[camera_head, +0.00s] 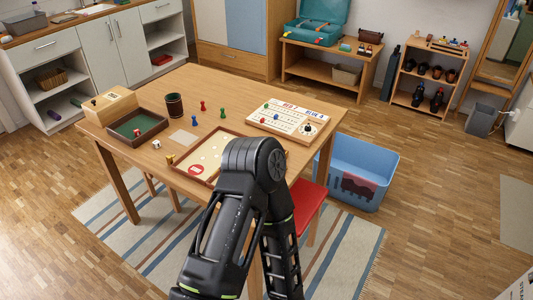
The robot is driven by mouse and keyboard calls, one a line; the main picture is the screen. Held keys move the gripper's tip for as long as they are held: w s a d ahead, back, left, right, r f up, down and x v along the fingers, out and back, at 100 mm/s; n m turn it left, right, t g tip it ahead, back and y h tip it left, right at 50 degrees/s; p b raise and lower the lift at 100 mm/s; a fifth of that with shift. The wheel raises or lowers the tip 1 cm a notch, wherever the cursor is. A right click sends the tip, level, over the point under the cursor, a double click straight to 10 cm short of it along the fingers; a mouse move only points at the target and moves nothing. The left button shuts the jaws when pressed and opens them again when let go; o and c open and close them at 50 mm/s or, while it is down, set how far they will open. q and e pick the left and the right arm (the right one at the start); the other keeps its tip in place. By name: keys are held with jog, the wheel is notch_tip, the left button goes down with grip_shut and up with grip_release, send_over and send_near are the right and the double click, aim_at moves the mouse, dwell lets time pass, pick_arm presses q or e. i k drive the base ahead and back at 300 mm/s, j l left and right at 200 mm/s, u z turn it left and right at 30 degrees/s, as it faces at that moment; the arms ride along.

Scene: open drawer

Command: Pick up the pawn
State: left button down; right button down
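Several small pawns stand on the wooden table (180,85). A red pawn (202,106) and a green pawn (222,113) stand near the table's middle, with a blue pawn (194,120) just in front of them. A yellow pawn (170,158) is at the left edge of the light game board (205,155). A small red piece (137,132) is in the dark-rimmed green tray (150,122). One of my black arms rises from the bottom, its bent joint covering the board's right part. Neither gripper shows, and I cannot tell which arm this is.
A dark cup (174,105), a white die (156,145), a wooden box (110,104) and a white scoreboard (288,118) with pegs also occupy the table. A red stool seat (308,205) and a blue bin (357,172) stand by its right side. The table's far part is clear.

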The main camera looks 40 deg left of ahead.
aim_at(194, 123)
jog(key=u, duration=1.15)
